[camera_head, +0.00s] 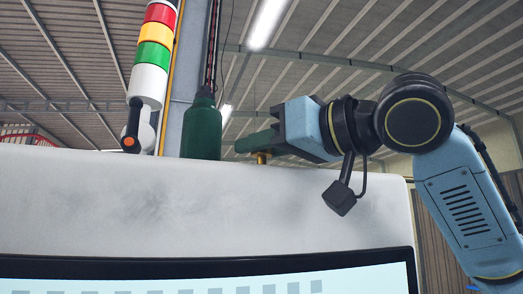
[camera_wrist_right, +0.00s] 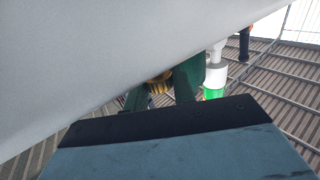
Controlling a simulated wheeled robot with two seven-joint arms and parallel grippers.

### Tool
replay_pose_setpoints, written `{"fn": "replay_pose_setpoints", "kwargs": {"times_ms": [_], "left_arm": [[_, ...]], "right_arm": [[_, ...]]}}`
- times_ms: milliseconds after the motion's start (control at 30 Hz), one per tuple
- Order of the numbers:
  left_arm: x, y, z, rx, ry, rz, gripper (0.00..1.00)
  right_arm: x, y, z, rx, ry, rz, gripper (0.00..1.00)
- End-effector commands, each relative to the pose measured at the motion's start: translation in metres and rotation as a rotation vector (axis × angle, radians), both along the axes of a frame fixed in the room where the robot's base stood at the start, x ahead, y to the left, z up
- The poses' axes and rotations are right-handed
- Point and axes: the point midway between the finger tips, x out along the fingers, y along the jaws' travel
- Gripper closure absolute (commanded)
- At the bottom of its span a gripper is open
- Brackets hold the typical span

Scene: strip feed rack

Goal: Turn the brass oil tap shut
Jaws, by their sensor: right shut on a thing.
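The brass oil tap (camera_head: 261,158) stands at the top edge of the pale cabinet, mostly hidden by my right gripper. My right gripper (camera_head: 254,142) reaches in from the right, its dark green fingers closed at the tap. In the right wrist view the ribbed brass tap (camera_wrist_right: 158,84) sits between the two fingers, and the gripper is shut on it. A dark green bottle (camera_head: 201,132) stands upright just left of the fingertips; it also shows behind them in the wrist view (camera_wrist_right: 192,70). The tap's turn angle cannot be told. My left gripper is out of view.
The pale cabinet (camera_head: 110,200) fills the lower middle, with a dark-framed screen (camera_head: 200,270) below. A red, yellow and green signal light (camera_head: 154,50) stands behind at the left, by a grey post. Free air lies above the cabinet top.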

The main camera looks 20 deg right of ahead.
Motion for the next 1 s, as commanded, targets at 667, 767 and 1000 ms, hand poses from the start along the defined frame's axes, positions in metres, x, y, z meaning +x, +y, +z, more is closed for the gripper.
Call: {"fn": "replay_pose_setpoints", "kwargs": {"times_ms": [667, 767, 1000], "left_arm": [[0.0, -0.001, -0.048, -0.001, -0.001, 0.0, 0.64], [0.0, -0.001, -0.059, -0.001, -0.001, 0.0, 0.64], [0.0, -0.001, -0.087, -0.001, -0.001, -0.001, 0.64]], "right_arm": [[-0.002, 0.002, -0.002, 0.002, -0.002, -0.638, 0.97], [-0.002, 0.002, -0.003, 0.001, -0.001, -0.733, 0.97], [-0.001, 0.001, -0.005, 0.001, -0.001, -0.957, 0.97]]}}
